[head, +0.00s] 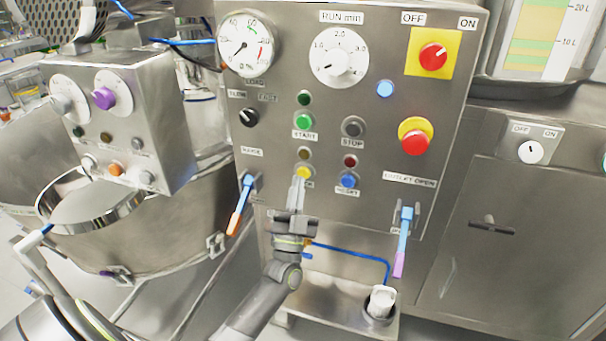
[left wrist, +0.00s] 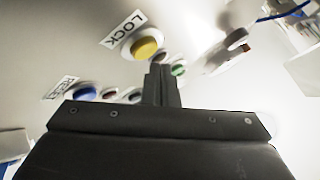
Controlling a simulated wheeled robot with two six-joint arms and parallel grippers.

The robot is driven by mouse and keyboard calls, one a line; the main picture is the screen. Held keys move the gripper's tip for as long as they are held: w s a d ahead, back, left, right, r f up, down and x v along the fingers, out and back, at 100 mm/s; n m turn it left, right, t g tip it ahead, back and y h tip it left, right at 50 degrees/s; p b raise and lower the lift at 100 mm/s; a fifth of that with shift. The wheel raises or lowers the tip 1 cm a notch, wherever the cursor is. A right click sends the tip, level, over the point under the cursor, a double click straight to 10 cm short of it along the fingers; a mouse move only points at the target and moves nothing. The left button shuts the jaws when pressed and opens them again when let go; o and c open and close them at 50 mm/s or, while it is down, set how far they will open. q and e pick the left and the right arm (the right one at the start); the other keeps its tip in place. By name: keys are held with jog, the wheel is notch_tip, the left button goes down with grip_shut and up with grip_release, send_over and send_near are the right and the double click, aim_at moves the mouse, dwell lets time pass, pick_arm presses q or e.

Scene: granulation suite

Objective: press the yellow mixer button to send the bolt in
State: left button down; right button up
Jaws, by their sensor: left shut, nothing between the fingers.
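The yellow button (head: 304,171) is on the steel control panel (head: 270,140), below the green START button. In the left wrist view the yellow button (left wrist: 145,47) has a LOCK label beside it. My left gripper (head: 298,182) is shut and empty, pointing up at the panel, with its tips just below the yellow button in the head view. In the left wrist view the fingertips (left wrist: 160,70) appear beside and below the button; I cannot tell whether they touch it. Part of the button's label is hidden by the fingers in the head view. I cannot make out the bolt.
A blue button (head: 349,180) is close on the right and the green START button (head: 303,121) is above. An orange-tipped lever (head: 240,205) and a purple-tipped lever (head: 404,240) flank the panel's lower part. A steel bowl (head: 130,240) stands at left.

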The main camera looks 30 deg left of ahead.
pick_arm(q)
jog(key=shift+w, duration=0.1)
jog(key=shift+w+a, duration=0.1)
jog(key=shift+w, duration=0.25)
jog(key=shift+w+a, duration=0.1)
jog(key=shift+w, duration=0.3)
dwell(0.8)
jog(key=shift+s, duration=0.2)
jog(key=shift+s+d+p, duration=0.2)
jog(key=shift+s+p, duration=0.35)
jog(key=shift+s, duration=0.1)
jog(key=s+p, duration=0.1)
jog(key=s, duration=0.1)
jog(key=s+d+p, duration=0.1)
jog(key=s, duration=0.2)
jog(key=shift+d, duration=0.1)
dwell(0.3)
